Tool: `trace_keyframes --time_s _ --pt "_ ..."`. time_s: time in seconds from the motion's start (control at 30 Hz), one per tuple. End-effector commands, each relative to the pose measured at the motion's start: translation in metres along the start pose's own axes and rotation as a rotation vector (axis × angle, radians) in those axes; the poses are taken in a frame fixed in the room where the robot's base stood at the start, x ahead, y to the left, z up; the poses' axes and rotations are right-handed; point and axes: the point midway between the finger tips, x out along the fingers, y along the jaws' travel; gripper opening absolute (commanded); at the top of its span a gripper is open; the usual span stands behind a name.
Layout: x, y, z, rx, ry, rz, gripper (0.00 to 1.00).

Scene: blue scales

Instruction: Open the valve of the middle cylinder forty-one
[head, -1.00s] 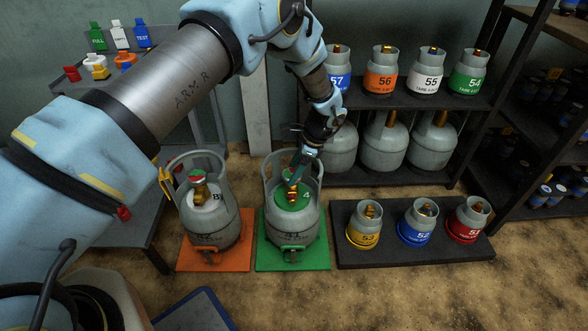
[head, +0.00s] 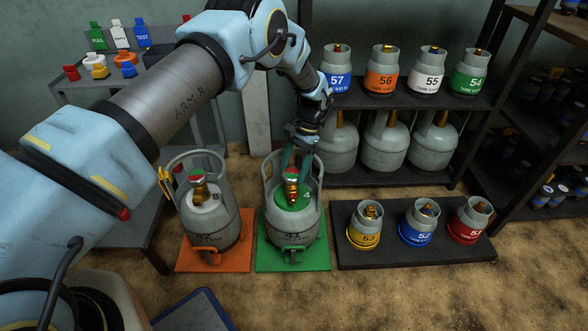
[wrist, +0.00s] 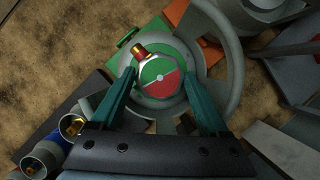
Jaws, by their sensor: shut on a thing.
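The middle cylinder (head: 293,222) is grey with a green collar and stands upright on a green mat (head: 291,260). Its faint body marking looks like 41. On top is a brass valve with a round knob (head: 291,174), half green and half red; the knob's face shows in the wrist view (wrist: 159,75). My gripper (head: 294,165) comes down from above inside the cylinder's guard ring. Its two teal fingers (wrist: 158,84) lie on either side of the knob and are shut on it. The exact finger contact is hard to see.
A second grey cylinder (head: 209,215) with a white collar stands close on the left on an orange mat (head: 214,261). Smaller cylinders 53, 52 and 51 stand on a low black platform (head: 420,249) to the right. A shelf (head: 400,176) with more cylinders stands behind.

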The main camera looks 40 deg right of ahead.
Motion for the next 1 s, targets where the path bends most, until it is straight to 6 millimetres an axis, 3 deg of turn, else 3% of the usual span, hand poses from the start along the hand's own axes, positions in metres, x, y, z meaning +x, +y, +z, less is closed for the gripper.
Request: trace_keyframes --time_s 0.73,0.77,0.93,1.0 --pt "0.0009 -0.0002 0.0011 -0.082 -0.004 0.035 0.23" --pt "0.0009 -0.0002 0.0011 -0.082 -0.004 0.035 0.8" --pt "0.0007 -0.0004 0.0007 -0.082 -0.003 0.035 1.0" --pt "0.0005 -0.0004 0.0006 -0.082 -0.002 0.034 1.0"
